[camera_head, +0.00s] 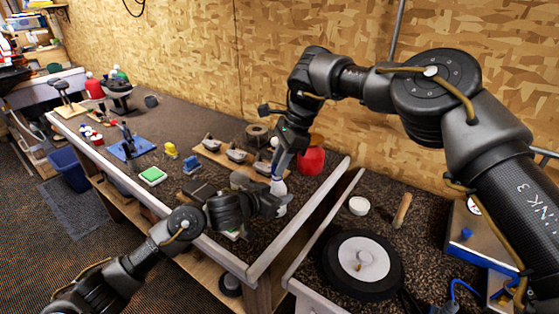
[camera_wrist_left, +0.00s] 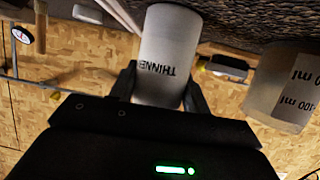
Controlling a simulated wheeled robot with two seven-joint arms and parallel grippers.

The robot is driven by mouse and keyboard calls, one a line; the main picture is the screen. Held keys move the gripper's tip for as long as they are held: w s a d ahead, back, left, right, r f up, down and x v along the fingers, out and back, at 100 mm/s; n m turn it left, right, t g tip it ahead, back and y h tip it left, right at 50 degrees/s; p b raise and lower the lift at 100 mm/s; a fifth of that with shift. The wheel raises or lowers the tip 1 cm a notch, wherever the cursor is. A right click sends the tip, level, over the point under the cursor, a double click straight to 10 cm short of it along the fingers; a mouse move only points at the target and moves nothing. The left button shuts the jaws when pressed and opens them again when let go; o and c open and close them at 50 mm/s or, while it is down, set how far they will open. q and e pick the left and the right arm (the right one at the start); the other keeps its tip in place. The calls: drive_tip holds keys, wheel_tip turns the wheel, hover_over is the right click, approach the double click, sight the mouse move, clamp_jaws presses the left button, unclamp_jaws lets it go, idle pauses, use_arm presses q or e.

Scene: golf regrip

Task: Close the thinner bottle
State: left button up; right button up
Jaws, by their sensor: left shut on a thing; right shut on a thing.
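The thinner bottle (camera_head: 279,187) is white and stands upright near the right end of the long bench. In the left wrist view the bottle (camera_wrist_left: 166,45) shows upside down with "THINNER" lettering. My left gripper (camera_head: 268,205) is shut around its body from the left, with a finger on each side. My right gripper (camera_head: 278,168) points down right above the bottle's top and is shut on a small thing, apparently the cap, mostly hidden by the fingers. I cannot tell whether the cap touches the neck.
A red container (camera_head: 311,160) stands just right of my right gripper. A translucent beaker marked 100 ml (camera_wrist_left: 284,85) is close to the bottle. Several golf club heads on a wooden rack (camera_head: 236,155) lie behind. A raised board edge (camera_head: 300,225) borders the bench's right; a black round disc (camera_head: 361,265) lies beyond.

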use_arm(q)
drive_tip(key=shift+f, duration=0.2)
use_arm(e)
drive_tip(key=shift+f, duration=0.35)
